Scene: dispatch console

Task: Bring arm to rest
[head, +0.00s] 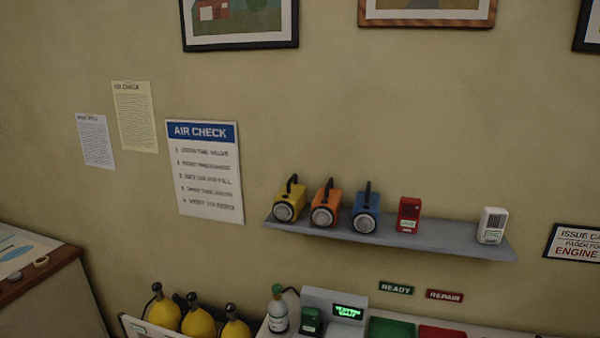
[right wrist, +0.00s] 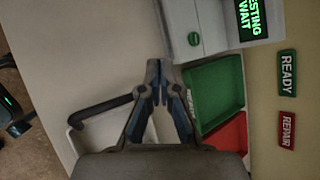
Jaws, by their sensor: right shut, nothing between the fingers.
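My right gripper (right wrist: 157,85) shows in the right wrist view, with its fingertips together and nothing between them. It is over the pale console top (right wrist: 105,65), close to the edge of the green tray (right wrist: 216,92). The red tray (right wrist: 228,137) lies beside the green one. A white tray (right wrist: 88,138) sits partly behind the gripper, with a dark bar-like shape along it. In the head view neither gripper shows.
A grey shelf (head: 430,240) holds lanterns, a red device (head: 408,215) and a white device (head: 492,225). Yellow cylinders (head: 198,322) stand at lower left. A tester with a lit display (head: 348,312) and a white bottle (head: 278,312) stand on the console.

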